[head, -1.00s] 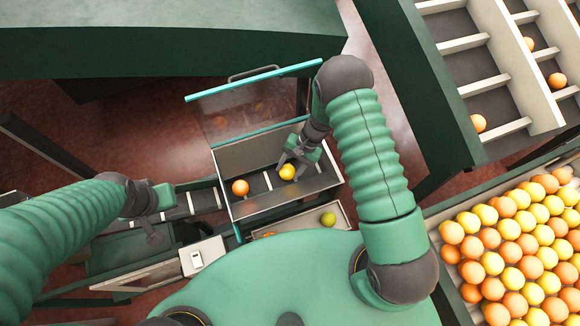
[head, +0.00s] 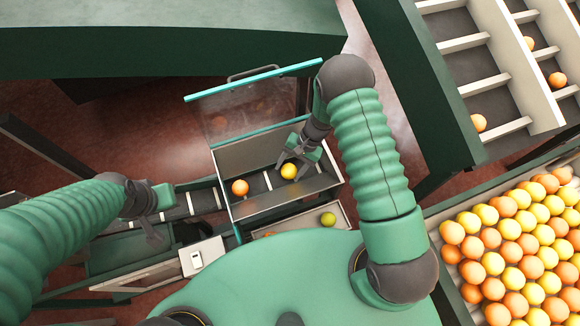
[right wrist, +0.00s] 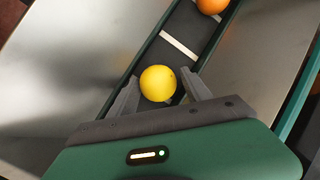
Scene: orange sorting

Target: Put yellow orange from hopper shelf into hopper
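A yellow orange (head: 289,171) is in the hopper (head: 238,158), a metal bin with sloping walls and a dark slatted strip along its bottom. My right gripper (head: 290,164) is inside the hopper, with its fingers spread on either side of this orange. In the right wrist view the yellow orange (right wrist: 158,83) sits between the fingertips, with gaps on both sides. Another yellow orange (head: 328,219) lies on the shelf (head: 300,222) below the hopper. My left gripper (head: 153,232) hangs at the left, away from the fruit; its fingers are too small to read.
An orange-coloured fruit (head: 240,187) lies on the hopper's strip, left of the yellow one. A clear flap with a teal edge (head: 255,82) stands open behind the hopper. A crate full of fruit (head: 440,240) and divided chutes (head: 465,65) are at the right.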

